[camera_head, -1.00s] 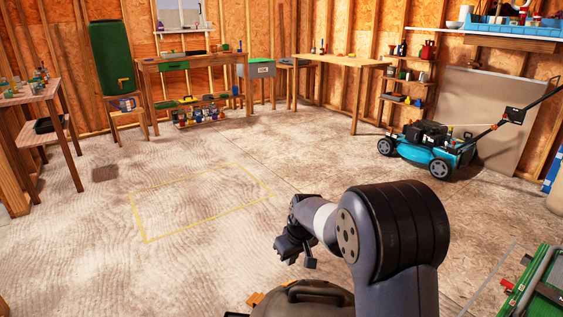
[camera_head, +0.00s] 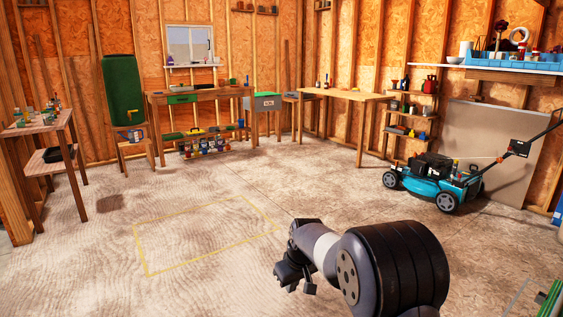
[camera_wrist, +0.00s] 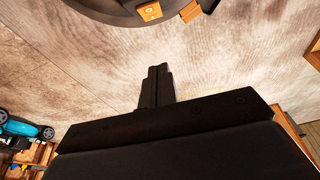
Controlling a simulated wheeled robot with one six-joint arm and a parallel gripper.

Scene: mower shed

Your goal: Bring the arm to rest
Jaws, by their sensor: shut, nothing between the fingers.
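My arm reaches in from the lower right of the head view, folded low over the concrete floor. My gripper (camera_head: 296,286) hangs at its end at the lower middle, clear of any object. In the wrist view my gripper (camera_wrist: 157,72) shows two black fingers pressed together with nothing between them. The finger tips are small and dark in the head view.
A yellow taped rectangle (camera_head: 146,262) lies on open floor left of my arm. A blue mower (camera_head: 432,182) stands at the right. Workbenches (camera_head: 205,93) and shelves (camera_head: 410,135) line the back walls. A wooden table (camera_head: 38,124) is at the left.

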